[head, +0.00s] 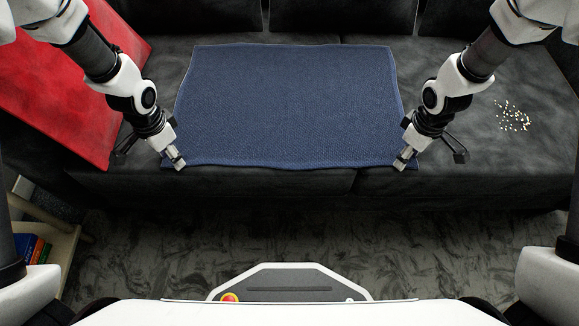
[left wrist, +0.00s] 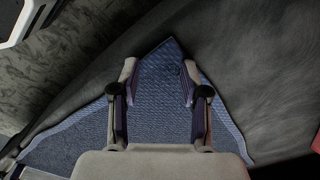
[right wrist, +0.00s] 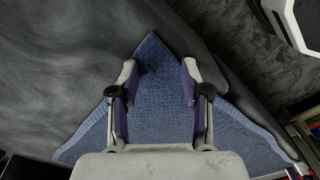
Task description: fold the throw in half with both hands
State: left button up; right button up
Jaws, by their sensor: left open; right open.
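The blue throw (head: 290,105) lies spread flat on the dark sofa seat, its near edge close to the seat's front. My left gripper (head: 177,163) is at the throw's near left corner. In the left wrist view the throw's corner (left wrist: 160,75) lies between the open fingers (left wrist: 160,85). My right gripper (head: 403,161) is at the near right corner. In the right wrist view that corner (right wrist: 152,70) lies between the open fingers (right wrist: 158,85). Neither gripper is closed on the cloth.
The dark sofa (head: 480,165) has back cushions behind the throw. A red panel-like thing (head: 70,90) lies at the left. Small pale bits (head: 513,115) are scattered on the seat at the right. A shelf with books (head: 35,245) stands at the lower left.

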pick_arm(q)
grip_shut()
pick_arm(e)
jog(key=shift+s+f, duration=0.1)
grip_shut()
pick_arm(q)
jog(key=shift+r, duration=0.1)
